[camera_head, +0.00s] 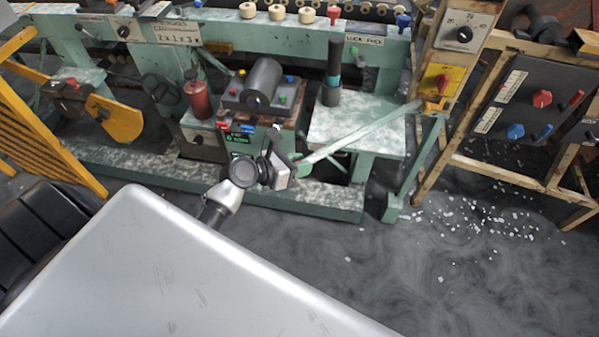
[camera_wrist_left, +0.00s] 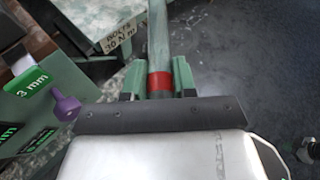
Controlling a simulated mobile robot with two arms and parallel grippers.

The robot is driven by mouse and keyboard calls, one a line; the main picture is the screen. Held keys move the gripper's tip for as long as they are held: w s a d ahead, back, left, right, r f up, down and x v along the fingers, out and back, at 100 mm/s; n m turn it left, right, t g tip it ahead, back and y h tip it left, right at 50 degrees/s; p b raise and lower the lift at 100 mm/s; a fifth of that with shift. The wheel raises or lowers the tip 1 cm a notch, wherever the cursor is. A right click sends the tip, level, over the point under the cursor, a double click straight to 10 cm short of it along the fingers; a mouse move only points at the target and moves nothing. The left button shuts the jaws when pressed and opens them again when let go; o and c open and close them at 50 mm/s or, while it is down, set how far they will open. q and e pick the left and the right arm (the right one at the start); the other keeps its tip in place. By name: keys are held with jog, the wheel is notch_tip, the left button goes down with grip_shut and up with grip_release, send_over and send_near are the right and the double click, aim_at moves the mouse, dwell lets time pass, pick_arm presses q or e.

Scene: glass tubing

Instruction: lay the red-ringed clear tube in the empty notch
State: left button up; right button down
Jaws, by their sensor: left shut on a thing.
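My left gripper (camera_head: 303,172) is shut on the clear tube (camera_head: 365,135) near one end. The tube is long, pale and see-through, and slants up and right across the green-and-white bench top in the head view. In the left wrist view the tube (camera_wrist_left: 159,35) runs away from the camera, and its red ring (camera_wrist_left: 160,81) sits between the two green fingers (camera_wrist_left: 158,82). The tube's far end overlaps the tan post by a small yellow part; I cannot tell whether they touch. I cannot make out the empty notch. My right gripper is not in view.
The bench top (camera_head: 345,128) carries a dark upright cylinder (camera_head: 333,65). A dark motor-like cylinder (camera_head: 262,82) stands left of it. A purple knob (camera_wrist_left: 66,106) is close left of the gripper in the wrist view. White fragments (camera_head: 480,220) litter the grey floor at right.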

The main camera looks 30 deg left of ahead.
pick_arm(q)
notch_tip(320, 180, down, 3)
jog(key=shift+f+b, duration=0.1)
jog(key=shift+b, duration=0.35)
jog(key=o, duration=0.9)
jog(key=shift+f, duration=0.1)
